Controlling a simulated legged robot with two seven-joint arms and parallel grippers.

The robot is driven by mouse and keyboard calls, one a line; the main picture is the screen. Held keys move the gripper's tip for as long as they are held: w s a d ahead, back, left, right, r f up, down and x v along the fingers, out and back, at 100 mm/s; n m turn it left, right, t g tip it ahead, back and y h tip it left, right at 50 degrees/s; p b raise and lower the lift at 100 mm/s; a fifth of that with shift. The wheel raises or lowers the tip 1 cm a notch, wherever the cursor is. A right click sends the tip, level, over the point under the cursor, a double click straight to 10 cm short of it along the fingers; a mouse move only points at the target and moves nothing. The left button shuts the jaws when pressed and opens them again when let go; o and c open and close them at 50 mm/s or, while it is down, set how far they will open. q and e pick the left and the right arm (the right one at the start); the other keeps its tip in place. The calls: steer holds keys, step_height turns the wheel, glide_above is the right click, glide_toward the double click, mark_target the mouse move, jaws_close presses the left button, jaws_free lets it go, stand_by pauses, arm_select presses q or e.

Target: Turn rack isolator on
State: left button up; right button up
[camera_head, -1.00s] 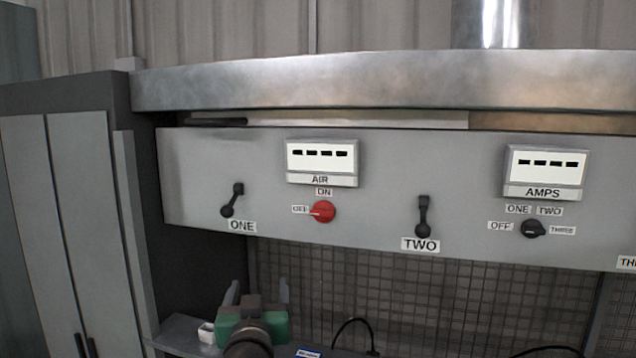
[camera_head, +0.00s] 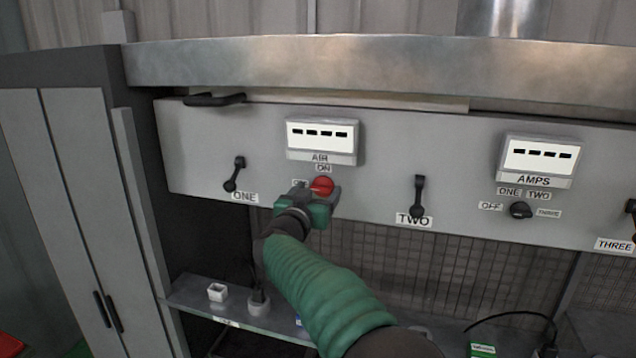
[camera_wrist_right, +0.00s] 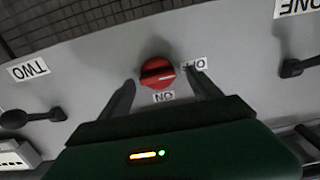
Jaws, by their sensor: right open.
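A red rotary knob (camera_head: 322,186) sits on the grey control panel (camera_head: 385,145) below the AIR display, with an ON label above it and an OFF label to its left. In the right wrist view the knob (camera_wrist_right: 157,72) shows upside down, and its white mark points toward the OFF label (camera_wrist_right: 194,64). My right gripper (camera_head: 318,190) is at the knob in the head view. In the wrist view its two open fingers point toward the knob, one on each side. I cannot tell whether they touch it. My left gripper is not in view.
Black levers ONE (camera_head: 236,175) and TWO (camera_head: 419,196) flank the knob on the panel. A black AMPS selector (camera_head: 520,210) is further right. Below the panel, a shelf (camera_head: 250,318) holds a small white box (camera_head: 217,292). A grey cabinet (camera_head: 75,200) stands at the left.

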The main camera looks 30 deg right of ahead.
steer(key=shift+w+d, duration=0.25)
steer(key=shift+w, duration=0.1)
steer(key=shift+w+d+f, duration=0.1)
steer(key=shift+d, duration=0.15)
steer(key=shift+s+d, duration=0.15)
steer(key=shift+s, duration=0.15)
steer(key=c, duration=0.5)
steer(key=shift+w+a, duration=0.15)
steer(key=shift+a, duration=0.05)
steer(key=c, duration=0.9)
